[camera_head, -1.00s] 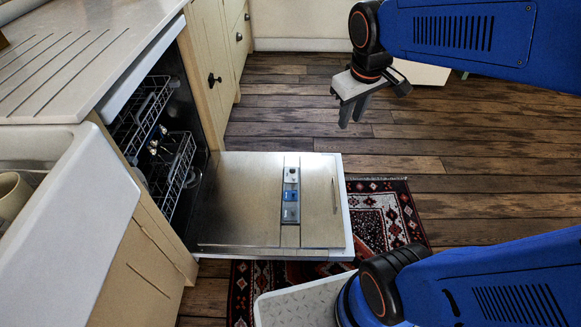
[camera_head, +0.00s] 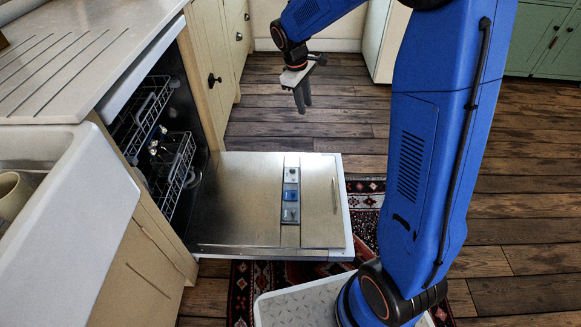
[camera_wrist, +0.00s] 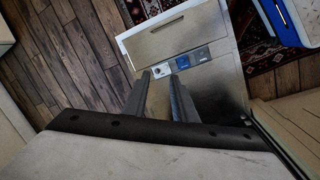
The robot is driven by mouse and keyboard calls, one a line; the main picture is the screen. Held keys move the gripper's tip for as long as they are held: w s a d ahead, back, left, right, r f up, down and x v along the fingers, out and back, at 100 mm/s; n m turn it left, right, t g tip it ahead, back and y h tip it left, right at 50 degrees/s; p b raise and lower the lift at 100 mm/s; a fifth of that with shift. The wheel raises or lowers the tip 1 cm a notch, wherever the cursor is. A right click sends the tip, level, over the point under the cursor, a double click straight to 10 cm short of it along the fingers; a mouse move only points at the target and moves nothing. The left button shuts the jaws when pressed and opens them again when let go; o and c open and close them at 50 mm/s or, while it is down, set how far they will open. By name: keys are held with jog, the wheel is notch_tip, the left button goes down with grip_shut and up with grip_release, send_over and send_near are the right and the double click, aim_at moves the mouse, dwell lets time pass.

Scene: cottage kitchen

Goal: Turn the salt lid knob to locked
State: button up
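The dishwasher door (camera_head: 245,205) is folded down flat, with a narrow dispenser panel (camera_head: 291,160) set in its inner face. The panel has a pale part with a small dark spot at the far end, a blue part (camera_head: 291,196) in the middle and a grey part near me. It also shows in the wrist view, with the blue part (camera_wrist: 182,63) just beyond the fingertips. I cannot tell for sure which part is the salt lid knob or how it is turned.
The dishwasher racks (camera_head: 180,165) stand inside the opening at the left, beside the sink (camera_head: 85,215) and counter. A patterned rug (camera_head: 245,285) lies under the door. Open wooden floor (camera_head: 350,130) lies beyond and right of it.

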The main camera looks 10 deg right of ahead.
jog(key=w+a+f+n+g+h, duration=0.1)
jog(key=w+a+f+n, duration=0.25)
jog(key=w+f, duration=0.85)
jog(key=n+g+h, duration=0.1)
jog(key=n, duration=0.2)
send_near(292, 169)
jog(key=x, duration=0.7)
jog(key=shift+d+f, duration=0.2)
jog(key=shift+f, duration=0.05)
grip_shut()
